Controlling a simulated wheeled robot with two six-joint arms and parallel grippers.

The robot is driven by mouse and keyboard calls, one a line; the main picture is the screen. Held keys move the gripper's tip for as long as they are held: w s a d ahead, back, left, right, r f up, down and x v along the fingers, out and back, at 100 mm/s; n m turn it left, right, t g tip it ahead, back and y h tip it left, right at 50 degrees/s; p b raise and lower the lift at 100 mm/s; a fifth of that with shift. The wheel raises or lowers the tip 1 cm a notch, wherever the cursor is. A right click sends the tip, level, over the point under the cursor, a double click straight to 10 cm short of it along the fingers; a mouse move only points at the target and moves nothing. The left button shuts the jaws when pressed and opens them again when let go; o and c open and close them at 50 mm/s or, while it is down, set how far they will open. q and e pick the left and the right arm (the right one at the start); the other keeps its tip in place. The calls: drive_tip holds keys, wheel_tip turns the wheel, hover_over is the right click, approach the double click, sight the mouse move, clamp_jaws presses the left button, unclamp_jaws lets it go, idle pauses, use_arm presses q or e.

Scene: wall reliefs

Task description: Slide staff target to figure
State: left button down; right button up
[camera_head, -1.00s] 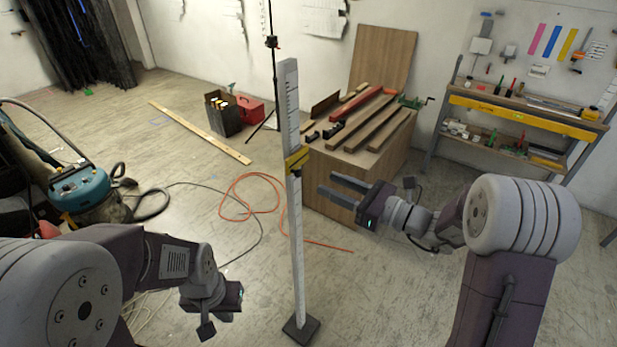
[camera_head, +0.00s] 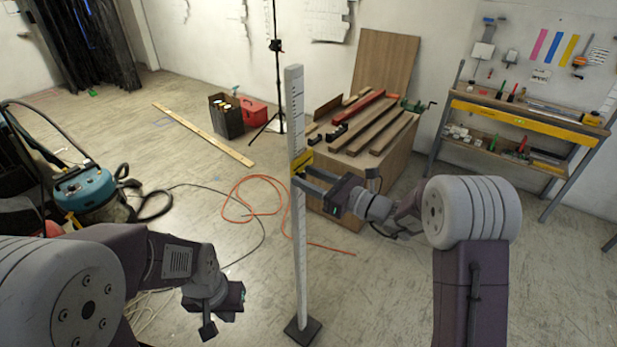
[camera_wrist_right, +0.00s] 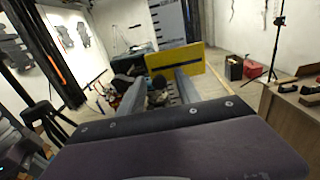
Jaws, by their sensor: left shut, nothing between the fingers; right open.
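A white graduated staff (camera_head: 298,228) stands upright on a dark square base (camera_head: 303,330). A yellow target (camera_head: 301,161) sits on it in the upper half; in the right wrist view the target (camera_wrist_right: 175,61) is a yellow plate just ahead of the fingers. My right gripper (camera_head: 304,174) is open, its fingertips at the staff by the target's lower edge. In the wrist view both fingers (camera_wrist_right: 158,84) reach up to the plate; I cannot tell whether they touch it. My left gripper (camera_head: 232,298) is shut and empty, low and left of the staff.
A wooden bench (camera_head: 378,178) with timber stands behind the right gripper. An orange hose (camera_head: 262,185) lies on the floor behind the staff. A blue vacuum (camera_head: 88,190) stands at left and a tool rack (camera_head: 525,120) at right. A tripod (camera_head: 276,90) stands behind.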

clamp_jaws()
idle(1.3)
